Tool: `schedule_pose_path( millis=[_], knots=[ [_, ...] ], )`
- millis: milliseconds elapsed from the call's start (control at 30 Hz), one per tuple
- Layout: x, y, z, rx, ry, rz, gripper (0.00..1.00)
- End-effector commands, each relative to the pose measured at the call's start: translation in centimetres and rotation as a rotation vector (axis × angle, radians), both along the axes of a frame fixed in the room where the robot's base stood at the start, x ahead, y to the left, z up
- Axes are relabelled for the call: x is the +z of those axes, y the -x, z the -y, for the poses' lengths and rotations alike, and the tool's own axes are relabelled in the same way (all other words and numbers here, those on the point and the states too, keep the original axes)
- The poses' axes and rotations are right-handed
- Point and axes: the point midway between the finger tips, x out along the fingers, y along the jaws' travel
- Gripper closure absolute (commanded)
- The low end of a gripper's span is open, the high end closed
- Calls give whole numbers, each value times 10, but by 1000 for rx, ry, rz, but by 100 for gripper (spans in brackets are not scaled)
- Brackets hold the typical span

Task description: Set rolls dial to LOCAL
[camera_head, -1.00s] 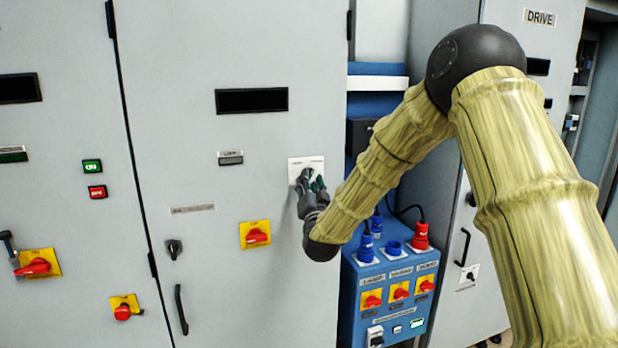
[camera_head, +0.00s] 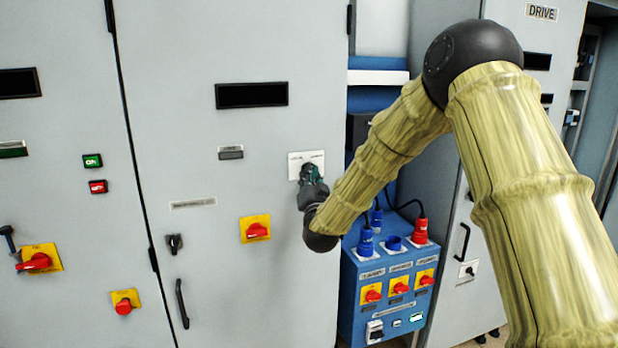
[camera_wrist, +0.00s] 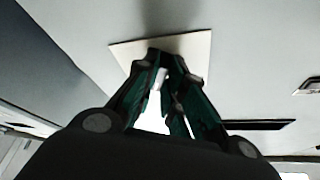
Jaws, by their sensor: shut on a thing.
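The rolls dial's white label plate (camera_head: 306,160) is on the grey cabinet door, right of its middle, with small lettering at its top left and top right that is too small to read. It also shows in the wrist view (camera_wrist: 199,48). My gripper (camera_head: 308,172) is at the plate's lower part, shut on the dial. In the wrist view the fingertips (camera_wrist: 166,60) come together against the plate. The dial knob is hidden behind the fingers, so its pointing direction cannot be told.
A yellow plate with a red switch (camera_head: 256,229) is left of my gripper on the same door. A black key-like knob (camera_head: 174,243) and a black handle (camera_head: 181,303) are further left. A blue socket box (camera_head: 385,290) stands below my forearm.

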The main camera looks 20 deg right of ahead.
Motion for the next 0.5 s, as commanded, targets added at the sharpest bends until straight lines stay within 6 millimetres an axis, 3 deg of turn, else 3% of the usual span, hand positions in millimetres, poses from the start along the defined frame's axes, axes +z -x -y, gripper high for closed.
schedule_pose_path(
  millis=[500],
  knots=[
    [-7, 0, 4, -2, 340, 15, 100]
  ],
)
